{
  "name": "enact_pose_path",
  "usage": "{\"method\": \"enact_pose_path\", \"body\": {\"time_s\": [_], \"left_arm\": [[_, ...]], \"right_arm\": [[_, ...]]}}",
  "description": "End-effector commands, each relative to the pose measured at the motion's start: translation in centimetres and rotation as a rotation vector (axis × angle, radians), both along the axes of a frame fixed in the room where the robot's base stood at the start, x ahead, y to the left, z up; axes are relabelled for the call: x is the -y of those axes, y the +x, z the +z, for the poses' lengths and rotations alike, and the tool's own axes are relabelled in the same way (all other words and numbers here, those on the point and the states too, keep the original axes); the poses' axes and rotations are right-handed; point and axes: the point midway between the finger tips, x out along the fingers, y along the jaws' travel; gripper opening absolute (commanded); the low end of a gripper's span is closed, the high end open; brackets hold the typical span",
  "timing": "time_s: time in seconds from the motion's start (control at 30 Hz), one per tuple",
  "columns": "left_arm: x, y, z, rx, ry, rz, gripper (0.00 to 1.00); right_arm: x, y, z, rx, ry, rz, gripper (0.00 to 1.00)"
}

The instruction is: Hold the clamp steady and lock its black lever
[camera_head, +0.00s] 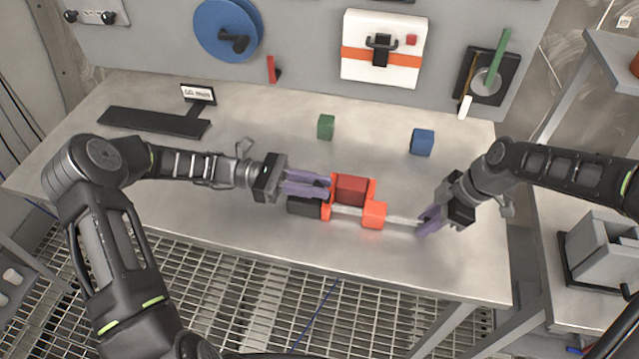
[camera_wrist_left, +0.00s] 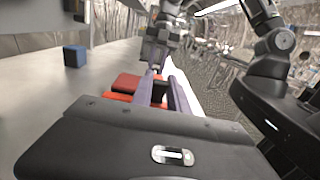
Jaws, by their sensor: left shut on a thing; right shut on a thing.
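The clamp lies on the steel table, with a pale metal bar (camera_head: 400,219), an orange block (camera_head: 374,214) on the bar and orange parts at the left. A dark red block (camera_head: 351,189) sits between its orange parts; it also shows in the left wrist view (camera_wrist_left: 126,82). A black part (camera_head: 304,208) sticks out at the clamp's left end; I cannot tell whether it is the lever or its locked state. My left gripper (camera_head: 329,187) is shut on the clamp's left end, partly hiding it. My right gripper (camera_head: 421,223) is shut on the bar's right end.
A green cube (camera_head: 326,127) and a blue cube (camera_head: 422,142) stand behind the clamp. A black tray (camera_head: 153,122) with a small sign (camera_head: 198,94) lies at the back left. The table's front edge runs close below the clamp. A tool panel (camera_head: 300,40) rises behind.

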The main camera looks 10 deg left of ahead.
Motion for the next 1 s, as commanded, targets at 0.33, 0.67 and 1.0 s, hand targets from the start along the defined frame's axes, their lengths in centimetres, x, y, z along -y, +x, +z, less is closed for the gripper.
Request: {"method": "enact_pose_path", "body": {"time_s": [0.33, 0.67, 1.0], "left_arm": [[-0.2, -0.14, -0.25, 0.0, -0.04, 0.0, 0.0], [-0.24, -0.08, -0.18, 0.001, -0.04, 0.001, 0.28], [-0.43, 0.0, -0.09, 0.002, -0.041, 0.003, 0.29]], "right_arm": [[-0.34, 0.07, 0.11, 0.004, 0.005, 0.002, 0.0], [-0.3, 0.07, 0.11, 0.003, 0.005, 0.001, 0.0], [-0.16, 0.06, 0.09, 0.002, 0.003, 0.0, 0.0]]}}
